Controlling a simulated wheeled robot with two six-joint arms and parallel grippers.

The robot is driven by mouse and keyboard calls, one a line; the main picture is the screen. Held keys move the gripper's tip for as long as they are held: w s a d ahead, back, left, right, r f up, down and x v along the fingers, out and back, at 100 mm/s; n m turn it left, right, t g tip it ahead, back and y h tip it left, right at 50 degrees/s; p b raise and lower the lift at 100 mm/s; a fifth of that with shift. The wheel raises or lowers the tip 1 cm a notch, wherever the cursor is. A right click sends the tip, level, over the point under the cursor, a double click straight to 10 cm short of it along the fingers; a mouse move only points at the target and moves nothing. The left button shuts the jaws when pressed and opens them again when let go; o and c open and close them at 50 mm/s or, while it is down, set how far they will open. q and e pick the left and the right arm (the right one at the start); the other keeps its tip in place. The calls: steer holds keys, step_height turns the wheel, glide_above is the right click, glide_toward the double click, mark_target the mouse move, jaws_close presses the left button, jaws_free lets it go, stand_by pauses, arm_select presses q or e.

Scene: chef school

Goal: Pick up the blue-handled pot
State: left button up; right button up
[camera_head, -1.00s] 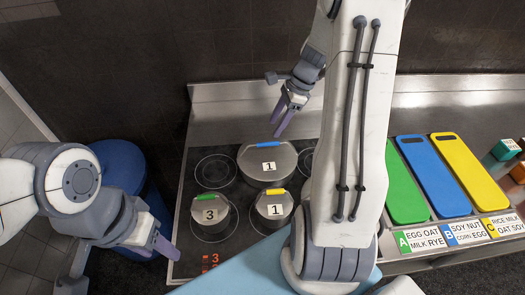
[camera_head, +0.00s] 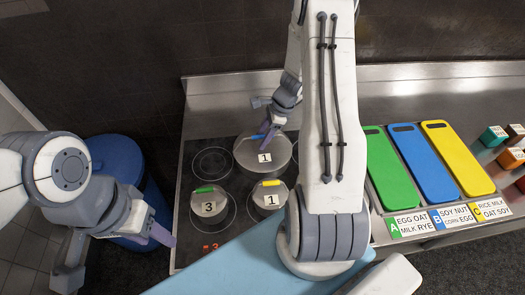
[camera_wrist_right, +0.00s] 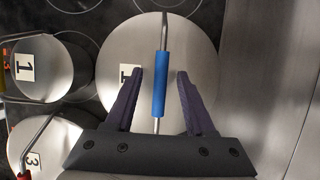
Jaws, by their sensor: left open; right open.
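My right gripper (camera_head: 268,136) is above the lid at the handle. In the right wrist view the open right gripper (camera_wrist_right: 160,75) has one finger on each side of the blue handle, with gaps between. I cannot tell the exact height of the fingertips. My left gripper (camera_head: 166,238) is away at the lower left, by the hob's front corner, open and empty.
A green-handled pot "3" (camera_head: 209,208) and a yellow-handled pot "1" (camera_head: 268,200) stand in front of the blue-handled pot. Green, blue and yellow boards (camera_head: 424,179) lie right of my right arm. A blue bin (camera_head: 117,162) stands left of the hob (camera_head: 185,235).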

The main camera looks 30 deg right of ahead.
steer(key=shift+f, duration=0.25)
stand_by(0.5)
jaws_close()
stand_by(1.4)
